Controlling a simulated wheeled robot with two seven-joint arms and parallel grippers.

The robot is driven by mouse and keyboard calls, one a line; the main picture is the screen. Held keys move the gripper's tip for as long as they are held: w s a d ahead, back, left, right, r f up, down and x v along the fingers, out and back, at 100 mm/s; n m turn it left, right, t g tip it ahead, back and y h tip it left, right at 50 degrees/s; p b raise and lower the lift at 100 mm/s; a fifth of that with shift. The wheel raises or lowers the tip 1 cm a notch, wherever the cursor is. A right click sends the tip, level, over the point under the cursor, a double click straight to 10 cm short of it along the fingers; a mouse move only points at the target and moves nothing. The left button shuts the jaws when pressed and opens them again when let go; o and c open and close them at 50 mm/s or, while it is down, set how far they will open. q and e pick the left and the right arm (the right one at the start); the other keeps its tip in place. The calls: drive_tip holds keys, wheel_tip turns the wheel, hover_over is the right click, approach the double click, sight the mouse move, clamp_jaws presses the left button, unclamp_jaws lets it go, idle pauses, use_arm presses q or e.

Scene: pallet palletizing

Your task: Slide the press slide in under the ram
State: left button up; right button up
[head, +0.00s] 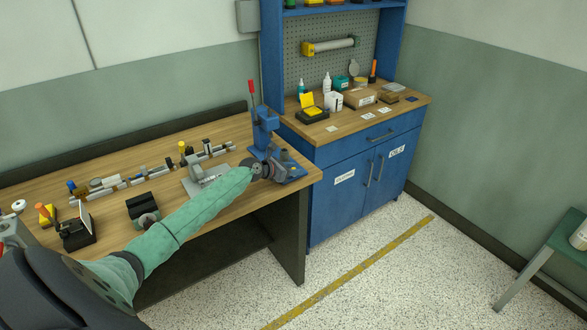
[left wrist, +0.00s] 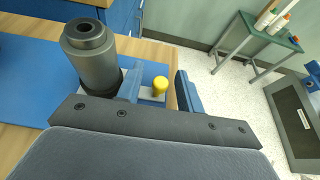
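The blue press (head: 265,130), with its red lever raised, stands at the right end of the wooden workbench. My left gripper (head: 284,168) is low in front of the press. In the left wrist view its two blue fingers (left wrist: 160,90) are apart. A dark grey hollow cylinder (left wrist: 90,50) stands upright beside the left finger, over the blue base (left wrist: 40,85). The slide's body and the ram's underside are mostly hidden. My right gripper is not in view.
A pale fixture (head: 196,182), a rail with several small parts (head: 130,180) and a black holder (head: 142,204) lie on the workbench (head: 110,152) left of the press. A blue cabinet (head: 345,190) stands close to the right. The floor in front is clear.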

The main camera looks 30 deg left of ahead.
use_arm(q)
drive_tip(key=shift+w, duration=0.1)
clamp_jaws()
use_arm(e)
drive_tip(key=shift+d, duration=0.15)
